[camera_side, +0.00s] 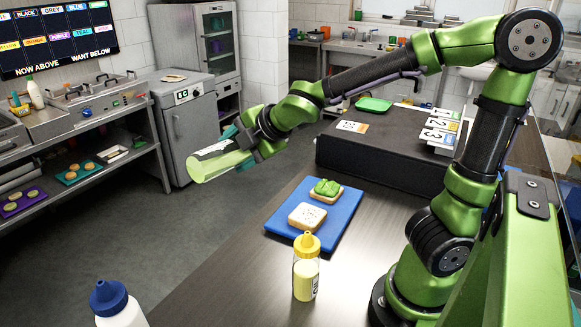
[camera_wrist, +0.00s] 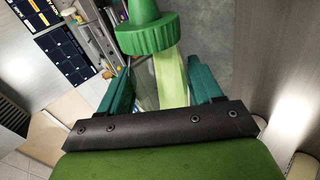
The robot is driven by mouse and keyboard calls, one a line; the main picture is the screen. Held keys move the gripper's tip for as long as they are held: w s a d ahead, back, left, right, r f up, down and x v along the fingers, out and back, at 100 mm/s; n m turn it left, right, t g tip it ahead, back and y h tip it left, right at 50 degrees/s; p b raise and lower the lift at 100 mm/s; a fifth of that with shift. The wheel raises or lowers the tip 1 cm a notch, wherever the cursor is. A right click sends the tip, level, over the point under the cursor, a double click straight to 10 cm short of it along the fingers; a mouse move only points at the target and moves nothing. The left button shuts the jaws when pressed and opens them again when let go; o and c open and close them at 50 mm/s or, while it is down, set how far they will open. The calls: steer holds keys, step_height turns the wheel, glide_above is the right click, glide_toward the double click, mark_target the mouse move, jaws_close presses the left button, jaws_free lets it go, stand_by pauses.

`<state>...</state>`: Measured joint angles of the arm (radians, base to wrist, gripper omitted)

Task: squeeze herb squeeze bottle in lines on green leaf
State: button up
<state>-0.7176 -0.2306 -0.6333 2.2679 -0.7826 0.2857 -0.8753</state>
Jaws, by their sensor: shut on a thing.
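My gripper (camera_side: 248,143) is shut on the herb squeeze bottle (camera_side: 222,164), a pale green bottle lying nearly sideways in the air. In the wrist view, the bottle's body (camera_wrist: 171,80) is between my teal fingers (camera_wrist: 160,88), with its ribbed green cap (camera_wrist: 152,34) at the top. The cap does not show clearly in the side view. The green leaf (camera_side: 327,187) lies on a bread slice on the blue board (camera_side: 337,224). The bottle appears up and to the left of the board, apart from the leaf.
A dark raised box (camera_side: 385,155) with number cards stands behind.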

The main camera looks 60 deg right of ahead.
steer(key=n, duration=0.9)
steer(key=shift+n, duration=0.8)
steer(key=n, duration=0.8)
steer(key=shift+n, duration=0.3)
